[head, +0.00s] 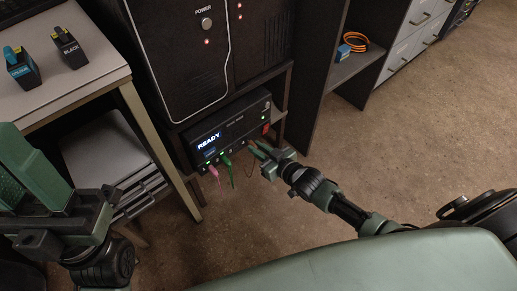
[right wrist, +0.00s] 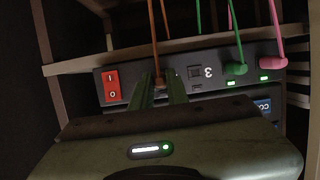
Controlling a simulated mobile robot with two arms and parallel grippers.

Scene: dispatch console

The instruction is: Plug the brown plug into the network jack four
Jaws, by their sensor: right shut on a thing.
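The black console box (head: 230,127) shows "READY" on its display. In the right wrist view its panel (right wrist: 130,72) appears upside down. My right gripper (head: 262,152) is at the front panel, shut on the brown plug (right wrist: 160,83), whose brown cable (right wrist: 156,35) trails away. The plug is between the fingers, close against the panel; I cannot tell if it is seated. Jack three (right wrist: 195,73) is empty, beside the fingers. Jack four's opening and label are not visible; the gripper covers the panel there. My left gripper (head: 25,175) is far left, away from the console; its jaw opening is unclear.
A green plug (right wrist: 236,69) and a pink plug (right wrist: 267,63) sit in neighbouring jacks with lit green lights. A red rocker switch (right wrist: 112,85) is on the fingers' other side. Two labelled blocks stand on the table (head: 92,85). Open floor lies to the right.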

